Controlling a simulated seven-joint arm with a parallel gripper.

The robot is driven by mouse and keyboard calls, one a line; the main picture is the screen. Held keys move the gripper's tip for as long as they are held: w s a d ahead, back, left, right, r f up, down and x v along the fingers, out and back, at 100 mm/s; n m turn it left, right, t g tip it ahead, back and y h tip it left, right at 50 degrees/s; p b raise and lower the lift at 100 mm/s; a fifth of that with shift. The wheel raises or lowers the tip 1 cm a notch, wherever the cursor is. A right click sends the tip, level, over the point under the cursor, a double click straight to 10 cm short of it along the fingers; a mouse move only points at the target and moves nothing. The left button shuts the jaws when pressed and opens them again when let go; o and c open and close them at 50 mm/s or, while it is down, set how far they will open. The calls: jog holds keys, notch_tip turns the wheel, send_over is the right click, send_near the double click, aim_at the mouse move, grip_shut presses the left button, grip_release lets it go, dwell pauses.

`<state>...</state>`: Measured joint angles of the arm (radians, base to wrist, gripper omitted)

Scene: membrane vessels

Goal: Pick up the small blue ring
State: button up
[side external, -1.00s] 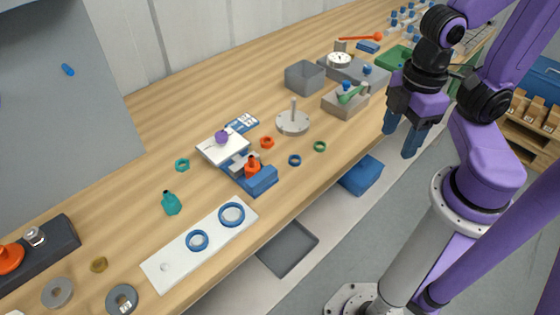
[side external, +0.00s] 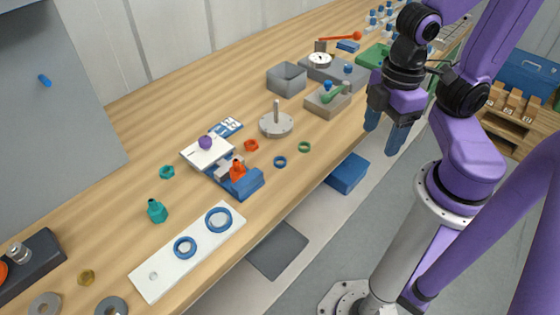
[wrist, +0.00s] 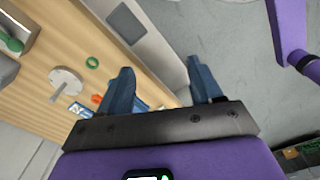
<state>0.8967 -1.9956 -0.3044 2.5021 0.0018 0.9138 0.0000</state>
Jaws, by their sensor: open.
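The small blue ring (side external: 280,161) lies flat on the wooden table, between an orange ring and a green ring. Two larger blue rings, a front one (side external: 185,247) and a back one (side external: 218,219), sit on a white plate. My gripper (side external: 383,138) hangs at the right, past the table's front edge and well apart from the small ring. Its blue fingers are spread with nothing between them; they also show in the wrist view (wrist: 160,70). I cannot make out the small blue ring in the wrist view, where a finger covers part of the table.
The green ring (side external: 304,147) and orange ring (side external: 251,145) lie close by. A blue fixture with an orange part (side external: 238,170) stands to the left. A grey disc with a post (side external: 277,125) is behind.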

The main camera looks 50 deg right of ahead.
jog(key=w+a+n, duration=0.1)
jog(key=w+a, duration=0.1)
jog(key=w, duration=0.9)
jog(key=w+a+n, duration=0.1)
jog(key=w+a, duration=0.2)
jog(key=w, duration=0.7)
jog(key=f, duration=1.2)
jog(key=shift+w+d+f, duration=0.2)
jog(key=shift+f, duration=0.15)
jog(key=shift+s+d+f, duration=0.1)
jog(key=shift+d+f, duration=0.05)
jog(key=shift+f, duration=2.45)
jog(key=c, duration=1.1)
